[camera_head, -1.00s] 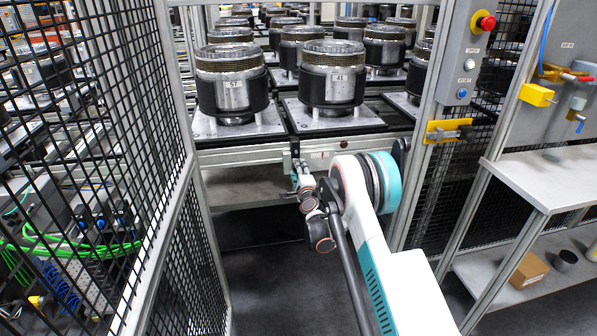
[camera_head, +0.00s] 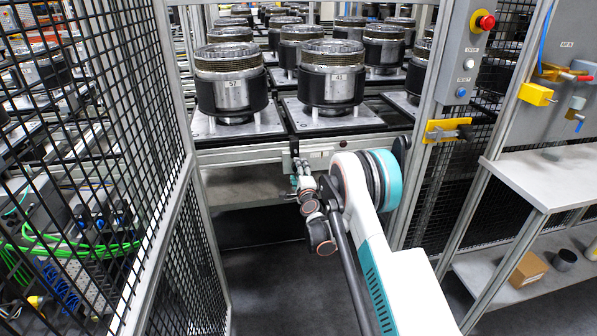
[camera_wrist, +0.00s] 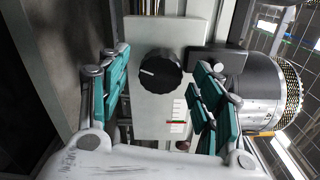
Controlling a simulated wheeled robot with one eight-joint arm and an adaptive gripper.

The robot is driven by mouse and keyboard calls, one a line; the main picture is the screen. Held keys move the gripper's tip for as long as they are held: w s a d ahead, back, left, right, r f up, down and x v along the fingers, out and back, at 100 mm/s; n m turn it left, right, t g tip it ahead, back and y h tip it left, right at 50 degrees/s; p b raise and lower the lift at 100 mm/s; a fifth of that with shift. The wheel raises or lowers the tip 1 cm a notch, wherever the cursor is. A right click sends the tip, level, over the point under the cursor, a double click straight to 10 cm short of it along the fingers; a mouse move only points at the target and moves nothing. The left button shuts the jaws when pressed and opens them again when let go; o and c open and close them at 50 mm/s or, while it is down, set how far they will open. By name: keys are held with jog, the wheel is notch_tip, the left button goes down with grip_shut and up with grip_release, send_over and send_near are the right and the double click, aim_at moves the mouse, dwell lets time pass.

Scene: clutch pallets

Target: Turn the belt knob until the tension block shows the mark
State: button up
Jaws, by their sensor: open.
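The belt knob (camera_wrist: 160,69) is round and black with a white pointer line, in the wrist view. It sits on a pale plate (camera_wrist: 147,112). Below it in the picture is a scale (camera_wrist: 177,112) with tick marks and a red and green band near its lower end; I take this as the tension block's display. My gripper (camera_wrist: 157,90) is open, with its teal-padded fingers on either side of the plate. The knob lies between and beyond the fingertips, with no contact visible. In the head view my arm reaches to the conveyor's front edge, and the knob cannot be made out there.
Clutch pallets (camera_head: 242,127) stand on the conveyor beyond my arm. A mesh fence (camera_head: 150,200) runs along the left. On the right are a post with a red emergency button (camera_head: 487,22) and a grey workbench (camera_head: 545,178). A clutch drum (camera_wrist: 262,92) stands close to the right finger.

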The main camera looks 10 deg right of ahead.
jog(key=s, duration=1.1)
jog(key=shift+r, duration=0.1)
jog(key=s+a+r+n+g+y, duration=0.1)
jog(key=a+r+n, duration=0.15)
jog(key=r, duration=0.35)
jog(key=s+a+r+n+g+y, duration=0.1)
jog(key=r+n+y, duration=0.15)
jog(key=r, duration=0.45)
jog(key=s+a+r+n+g, duration=0.2)
jog(key=s+r+n, duration=0.5)
jog(key=s+r, duration=0.3)
jog(key=s+d+f+n+g+h, duration=0.1)
jog(key=s+d+n+g, duration=0.1)
jog(key=s, duration=1)
jog(key=s+d+f+n+g+h, duration=0.1)
jog(key=s+d+n+g, duration=0.1)
jog(key=s, duration=1)
jog(key=s+d+f+n+g+h, duration=0.1)
jog(key=s+n+g, duration=0.2)
jog(key=s, duration=0.9)
jog(key=shift+s+d+f+n, duration=0.2)
jog(key=shift+d+n, duration=0.2)
jog(key=shift+n, duration=0.2)
jog(key=shift+h, duration=0.25)
